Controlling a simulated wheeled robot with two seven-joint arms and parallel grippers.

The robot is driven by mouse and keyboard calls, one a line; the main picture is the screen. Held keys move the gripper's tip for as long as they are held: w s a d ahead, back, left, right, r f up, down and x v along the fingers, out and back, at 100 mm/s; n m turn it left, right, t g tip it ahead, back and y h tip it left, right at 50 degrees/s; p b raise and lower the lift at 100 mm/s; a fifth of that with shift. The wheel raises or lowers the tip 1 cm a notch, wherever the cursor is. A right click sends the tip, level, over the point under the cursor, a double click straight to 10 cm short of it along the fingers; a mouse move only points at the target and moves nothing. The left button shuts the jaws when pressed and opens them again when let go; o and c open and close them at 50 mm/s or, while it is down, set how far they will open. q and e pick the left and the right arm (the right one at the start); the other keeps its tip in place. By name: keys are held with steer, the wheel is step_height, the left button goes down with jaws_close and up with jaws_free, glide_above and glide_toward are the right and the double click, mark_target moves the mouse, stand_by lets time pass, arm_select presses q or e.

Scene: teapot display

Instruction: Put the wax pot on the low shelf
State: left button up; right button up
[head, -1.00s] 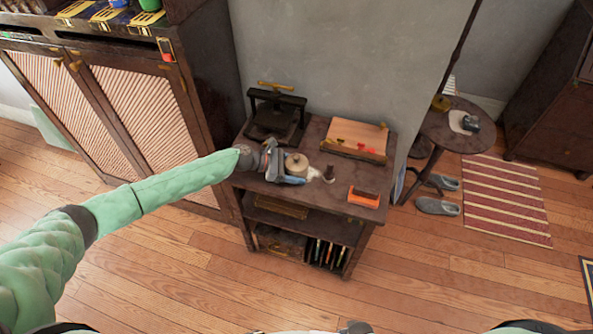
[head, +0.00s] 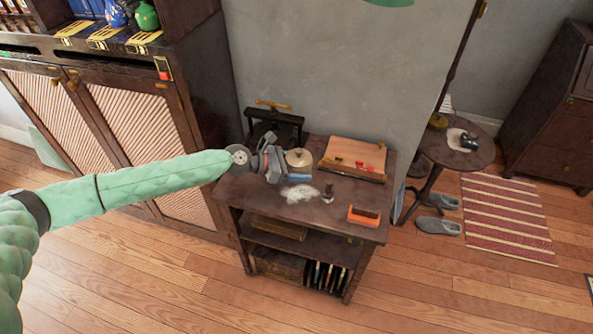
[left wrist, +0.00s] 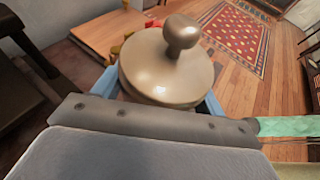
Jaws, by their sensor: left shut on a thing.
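The wax pot, a round pot with a pale lid and knob (head: 299,158), is held in my left gripper (head: 297,176), at the back middle of the small stand's top. In the left wrist view its metallic lid and round knob (left wrist: 168,62) fill the middle, with blue fingertips on both sides. My left gripper is shut on it; the pot's lower body is mostly hidden. I cannot tell how far it is above the top. Below the stand top are an upper shelf (head: 320,246) with a brown box and a bottom shelf with upright thin items. My right gripper is not in view.
The stand top (head: 250,195) holds a dark press (head: 275,126), a wooden slanted board (head: 352,157), a small dark stamp (head: 328,192), an orange holder (head: 364,216) and a white patch (head: 300,194). A cabinet (head: 140,120) stands left, a round table (head: 458,150) right. Floor in front is clear.

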arm_select(q)
steer(key=shift+r+n+t, duration=0.4)
steer(key=shift+r+t, duration=0.15)
steer(key=shift+t, duration=0.05)
steer(key=shift+r, duration=0.1)
steer(key=shift+a+r+n+t+y, duration=0.1)
steer(key=shift+a+n+t+y, duration=0.05)
steer(key=shift+n+t+y, duration=0.2)
